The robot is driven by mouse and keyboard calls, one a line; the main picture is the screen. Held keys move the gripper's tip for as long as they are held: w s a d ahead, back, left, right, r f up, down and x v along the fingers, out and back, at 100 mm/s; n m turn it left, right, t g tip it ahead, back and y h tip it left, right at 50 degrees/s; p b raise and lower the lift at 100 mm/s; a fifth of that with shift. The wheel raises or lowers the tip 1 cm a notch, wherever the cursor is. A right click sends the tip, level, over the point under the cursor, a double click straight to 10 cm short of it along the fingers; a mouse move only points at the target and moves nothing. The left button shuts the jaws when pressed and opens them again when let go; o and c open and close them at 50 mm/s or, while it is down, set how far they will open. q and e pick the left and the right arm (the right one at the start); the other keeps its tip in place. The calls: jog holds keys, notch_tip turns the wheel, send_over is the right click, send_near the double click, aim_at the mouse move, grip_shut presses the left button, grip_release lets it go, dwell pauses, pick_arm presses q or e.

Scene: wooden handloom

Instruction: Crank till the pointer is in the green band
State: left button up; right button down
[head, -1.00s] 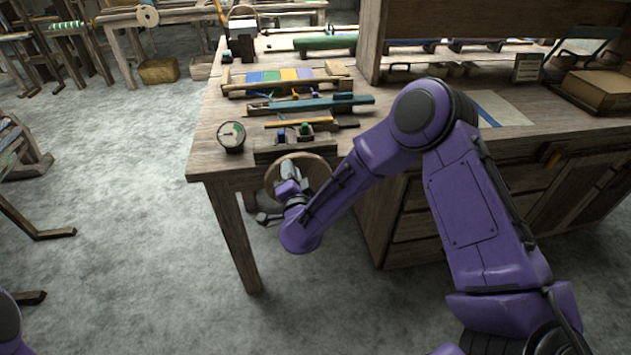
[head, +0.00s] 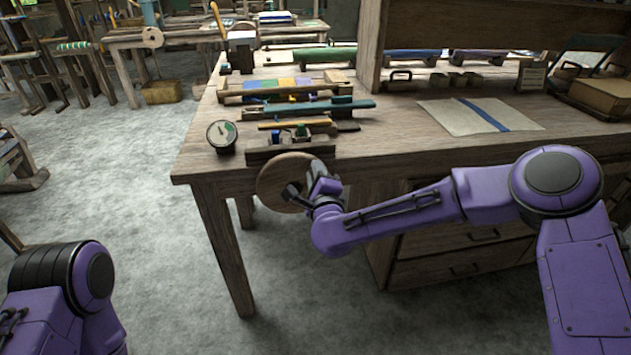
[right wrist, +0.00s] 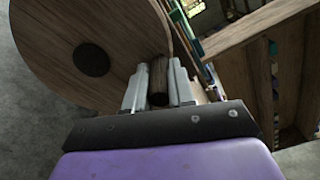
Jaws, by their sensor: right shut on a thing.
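The crank is a round wooden wheel (head: 274,184) on the front of the workbench, below the tabletop edge. In the right wrist view the wheel (right wrist: 55,50) shows a dark hub and a wooden handle (right wrist: 158,80) near its rim. My right gripper (head: 312,188) is at the wheel's right side. In the right wrist view its fingers (right wrist: 159,88) are closed around the handle. The round dial (head: 222,135) stands on the bench at the left corner, with a pale face, a dark pointer and a green area. I cannot tell exactly where the pointer sits against the green. My left gripper is not visible.
The wooden workbench (head: 385,150) holds a small loom with coloured cloth (head: 285,88), a teal bar (head: 305,106) and a small block holder (head: 290,150) above the wheel. A cloth with a blue stripe (head: 470,117) lies at right.

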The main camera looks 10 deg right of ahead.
jog(key=d+f+m+b, duration=0.3)
jog(key=f+m+b, duration=0.4)
jog(key=b, duration=0.5)
jog(key=shift+f+m, duration=0.2)
jog(key=shift+m, duration=1.1)
jog(key=shift+d, duration=0.1)
jog(key=c, duration=1)
grip_release()
jog(key=shift+o, duration=0.2)
jog(key=shift+r, duration=0.1)
jog(key=s, duration=1)
jog(key=shift+s, duration=0.35)
